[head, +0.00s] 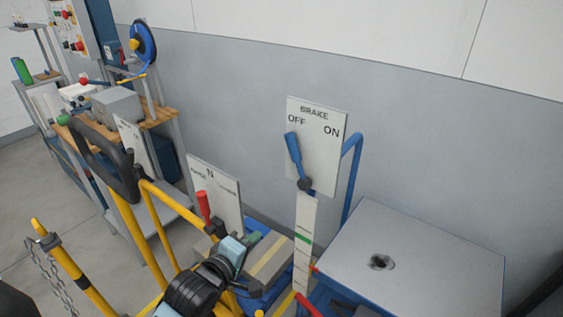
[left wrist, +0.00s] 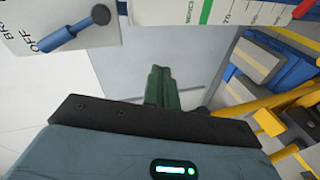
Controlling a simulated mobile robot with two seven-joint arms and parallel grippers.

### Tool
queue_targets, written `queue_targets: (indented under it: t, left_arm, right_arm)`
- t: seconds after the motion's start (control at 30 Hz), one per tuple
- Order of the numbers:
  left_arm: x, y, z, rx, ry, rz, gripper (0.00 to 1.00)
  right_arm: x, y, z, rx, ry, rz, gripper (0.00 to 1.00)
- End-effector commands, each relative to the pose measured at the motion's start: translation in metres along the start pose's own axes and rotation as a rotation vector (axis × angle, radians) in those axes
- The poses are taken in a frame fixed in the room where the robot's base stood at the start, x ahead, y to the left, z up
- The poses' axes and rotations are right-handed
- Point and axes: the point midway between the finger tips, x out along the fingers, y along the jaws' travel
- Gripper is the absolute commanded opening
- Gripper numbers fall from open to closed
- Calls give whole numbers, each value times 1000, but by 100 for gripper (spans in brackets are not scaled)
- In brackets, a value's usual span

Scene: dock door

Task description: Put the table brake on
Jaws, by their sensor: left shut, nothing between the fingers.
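The brake sign (head: 330,162) is a white upright plate marked OFF at its left and ON at its right. Its blue lever (head: 293,156) leans up and left from a dark pivot, with its tip just under OFF. In the left wrist view the lever (left wrist: 74,31) shows at the top left, tip beside OFF. My left gripper (head: 253,238) is low and left of the lever, apart from it. Its green fingers (left wrist: 161,84) are shut with nothing between them. The table (head: 415,240) has a pale top with a dark round hole. My right gripper is not in view.
A second sign plate (head: 216,195) with a red-handled lever (head: 203,206) stands left of the brake. Yellow rails (head: 165,199) and a chained yellow post (head: 73,268) are at the left. A blue bent bar (head: 353,170) rises behind the brake sign. A workbench (head: 158,115) stands further back.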

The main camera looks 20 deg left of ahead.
Motion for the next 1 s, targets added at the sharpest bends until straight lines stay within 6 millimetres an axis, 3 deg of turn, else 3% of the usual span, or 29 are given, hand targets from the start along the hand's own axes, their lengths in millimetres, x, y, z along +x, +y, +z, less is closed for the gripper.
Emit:
queue_targets:
  t: [0.03,0.2,0.37,0.5,1.0]
  left_arm:
    - [7,31,-10,-87,7,48,0]
    - [17,103,-30,-368,-2,153,0]
    - [17,142,-41,-528,-21,209,0]
    - [17,155,-44,-584,-29,225,0]
    - [26,158,-45,-589,-30,227,0]
  right_arm:
    - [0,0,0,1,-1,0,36]
    - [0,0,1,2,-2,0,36]
    - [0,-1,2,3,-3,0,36]
    - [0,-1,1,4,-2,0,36]
    - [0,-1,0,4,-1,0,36]
